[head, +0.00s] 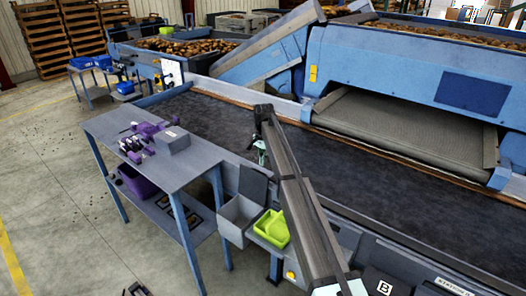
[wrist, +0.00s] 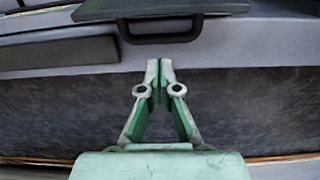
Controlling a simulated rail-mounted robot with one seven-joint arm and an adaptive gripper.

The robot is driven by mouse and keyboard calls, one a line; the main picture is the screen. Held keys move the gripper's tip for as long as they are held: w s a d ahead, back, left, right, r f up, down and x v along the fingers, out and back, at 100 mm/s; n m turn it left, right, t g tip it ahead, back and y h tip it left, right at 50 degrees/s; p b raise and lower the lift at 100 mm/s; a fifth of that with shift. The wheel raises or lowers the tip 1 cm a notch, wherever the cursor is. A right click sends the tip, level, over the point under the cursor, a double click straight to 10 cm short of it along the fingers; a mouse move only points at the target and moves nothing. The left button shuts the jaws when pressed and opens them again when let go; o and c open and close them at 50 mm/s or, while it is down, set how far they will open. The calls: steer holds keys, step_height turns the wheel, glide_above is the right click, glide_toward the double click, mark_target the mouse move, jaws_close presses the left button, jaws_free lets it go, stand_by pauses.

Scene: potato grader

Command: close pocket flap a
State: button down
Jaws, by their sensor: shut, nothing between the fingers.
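A dark grey flap (head: 253,184) stands raised behind an open light grey bin (head: 238,214) on the near side of the conveyor. I take it to be pocket flap a, though no letter on it is readable. In the wrist view a dark panel (wrist: 105,10) with a black bar handle (wrist: 160,37) crosses the top edge, probably the same flap. My gripper (wrist: 160,66) is shut and empty, its tips pointing toward the handle and appearing apart from it. In the head view my gripper (head: 261,153) is small, partly hidden by my arm, above the flap near the belt edge.
A lime green tray (head: 271,228) sits right of the bin. A panel marked B (head: 384,288) lies further right. A grey table (head: 135,125) with purple items stands left. The dark belt (head: 345,165) runs behind. Another dark panel (wrist: 60,54) shows in the wrist view.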

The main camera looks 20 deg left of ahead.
mark_target(256, 184)
steer(key=shift+f+p, duration=0.6)
steer(key=shift+f, duration=1.45)
steer(key=shift+s, duration=0.1)
steer(key=shift+d, duration=0.1)
